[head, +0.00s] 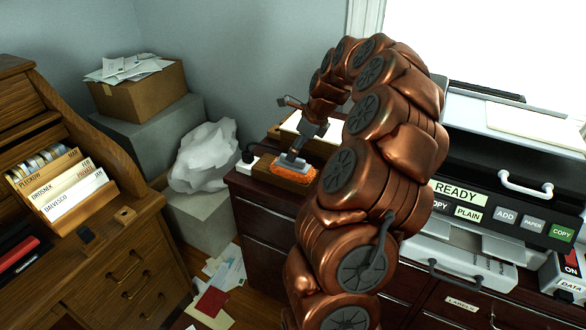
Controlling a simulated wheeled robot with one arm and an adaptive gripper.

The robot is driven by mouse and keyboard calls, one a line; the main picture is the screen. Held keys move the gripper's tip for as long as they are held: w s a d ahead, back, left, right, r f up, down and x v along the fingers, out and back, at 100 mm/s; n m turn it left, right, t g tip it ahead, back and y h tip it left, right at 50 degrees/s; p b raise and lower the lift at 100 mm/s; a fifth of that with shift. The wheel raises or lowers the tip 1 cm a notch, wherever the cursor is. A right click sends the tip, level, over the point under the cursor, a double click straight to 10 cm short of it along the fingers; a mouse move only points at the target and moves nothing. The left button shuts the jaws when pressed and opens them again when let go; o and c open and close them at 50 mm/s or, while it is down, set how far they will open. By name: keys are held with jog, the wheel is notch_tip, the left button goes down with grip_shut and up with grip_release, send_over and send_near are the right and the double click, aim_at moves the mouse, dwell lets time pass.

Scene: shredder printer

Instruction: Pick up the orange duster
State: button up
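The orange duster (292,173) shows in the head view as a fuzzy orange patch on the dark wooden cabinet, left of my arm. A small grey piece sits over its top; I cannot tell whether this is the duster's handle or part of my gripper. My gripper (296,150) reaches down right above the duster, at the end of my curved copper arm. Its fingers are small and partly merged with the grey piece. I cannot tell whether they are open or closed, or whether they touch the duster.
The dark cabinet (262,225) carries a printer (500,200) with a "READY" label on the right. A white crumpled bag (203,157) stands left of the cabinet. A wooden desk (120,265) with a file holder is at the left. Papers (228,275) lie on the floor between.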

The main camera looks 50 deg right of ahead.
aim_at(293, 165)
jog(key=shift+s+d+f+m, duration=0.1)
jog(key=shift+d+f+m, duration=0.1)
jog(key=shift+d, duration=0.15)
jog(key=shift+s+d+f+m, duration=0.1)
jog(key=shift+d+m, duration=0.1)
jog(key=shift+d, duration=0.15)
jog(key=shift+d+f, duration=0.15)
jog(key=shift+d, duration=0.05)
jog(key=shift+p+x, duration=1.2)
jog(key=shift+x, duration=2.6)
jog(key=shift+w+a, duration=0.2)
jog(key=shift+c, duration=0.2)
jog(key=c, duration=1.2)
